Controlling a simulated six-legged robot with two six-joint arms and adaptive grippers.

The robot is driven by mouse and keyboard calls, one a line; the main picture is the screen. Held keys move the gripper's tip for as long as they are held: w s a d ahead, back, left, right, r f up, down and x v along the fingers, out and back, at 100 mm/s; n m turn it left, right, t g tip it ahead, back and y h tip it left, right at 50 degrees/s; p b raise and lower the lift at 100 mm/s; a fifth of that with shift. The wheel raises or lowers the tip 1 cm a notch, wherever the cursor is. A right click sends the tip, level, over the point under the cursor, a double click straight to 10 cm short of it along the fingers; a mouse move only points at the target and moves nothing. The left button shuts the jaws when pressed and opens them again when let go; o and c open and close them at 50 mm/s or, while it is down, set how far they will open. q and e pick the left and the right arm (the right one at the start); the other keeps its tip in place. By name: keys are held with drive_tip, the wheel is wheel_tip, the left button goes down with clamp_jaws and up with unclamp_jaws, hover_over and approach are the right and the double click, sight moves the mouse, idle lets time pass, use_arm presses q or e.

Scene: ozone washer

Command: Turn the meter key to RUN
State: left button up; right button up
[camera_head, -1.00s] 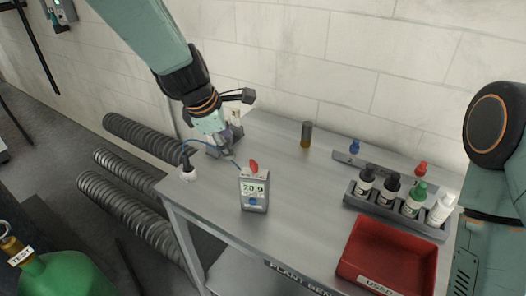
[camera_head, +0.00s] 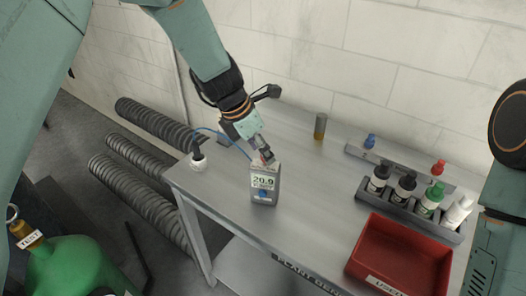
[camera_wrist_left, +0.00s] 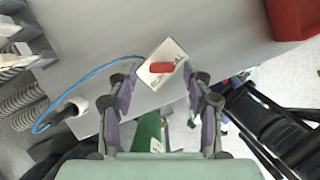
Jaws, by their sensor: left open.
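The grey meter (camera_head: 264,183) stands upright on the bench, its display reading 20.9 with a blue button below. Its red key (camera_wrist_left: 162,68) sits on the meter's white top face, which carries printed lettering, in the left wrist view. In the head view the key is mostly hidden by my left gripper (camera_head: 264,155), which is at the meter's top. In the left wrist view my left gripper (camera_wrist_left: 160,95) is open, its fingers on either side with the key centred between and beyond the tips. Contact with the key cannot be told. My right gripper is not in view.
A blue tube (camera_head: 225,139) runs from a white-based probe (camera_head: 198,162) toward the meter. A bottle rack (camera_head: 405,205), a red tray (camera_head: 400,255) and a brown vial (camera_head: 320,126) stand to the right. The bench front-centre is clear.

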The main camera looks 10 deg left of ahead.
use_arm(q)
drive_tip(key=shift+w+d+f, duration=0.2)
drive_tip(key=shift+d+f, duration=0.05)
drive_tip(key=shift+f, duration=0.25)
drive_tip(key=shift+s+d+f, duration=0.1)
drive_tip(key=shift+d+f, duration=0.05)
drive_tip(key=shift+s, duration=0.15)
drive_tip(key=shift+w+f, duration=0.1)
drive_tip(key=shift+w, duration=0.2)
drive_tip(key=c, duration=0.5)
drive_tip(key=shift+s, duration=0.2)
drive_tip(key=c, duration=0.5)
clamp_jaws()
drive_tip(key=shift+w, duration=0.1)
